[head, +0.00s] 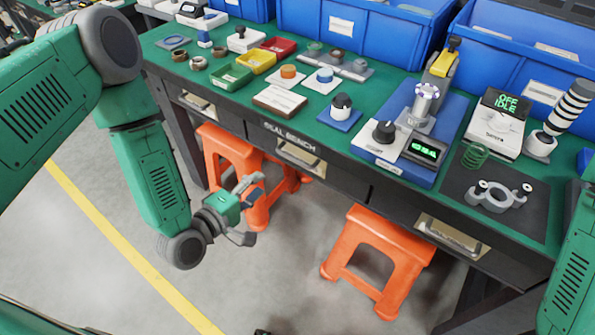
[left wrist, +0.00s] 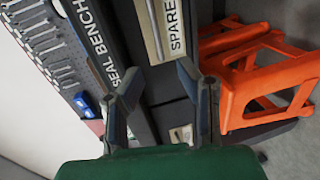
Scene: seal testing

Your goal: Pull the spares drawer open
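The spares drawer (head: 301,158) is the middle drawer under the SEAL BENCH sign, with a pale metal pull on its dark front. It looks shut, level with the bench front. In the left wrist view its front (left wrist: 151,30) and the partly cut-off SPARE label (left wrist: 176,28) show at the top, beyond the fingers. My left gripper (head: 252,211) is open and empty, below and to the left of the drawer, in front of an orange stool. In the left wrist view the spread fingers (left wrist: 158,80) have nothing between them and are apart from the drawer. My right gripper does not show.
Orange stools (head: 376,258) stand under the bench, one behind my left gripper (head: 227,150). Other drawers are to the left (head: 198,103) and right (head: 452,236). The green bench top (head: 250,103) carries trays and test gear. The floor in front is clear.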

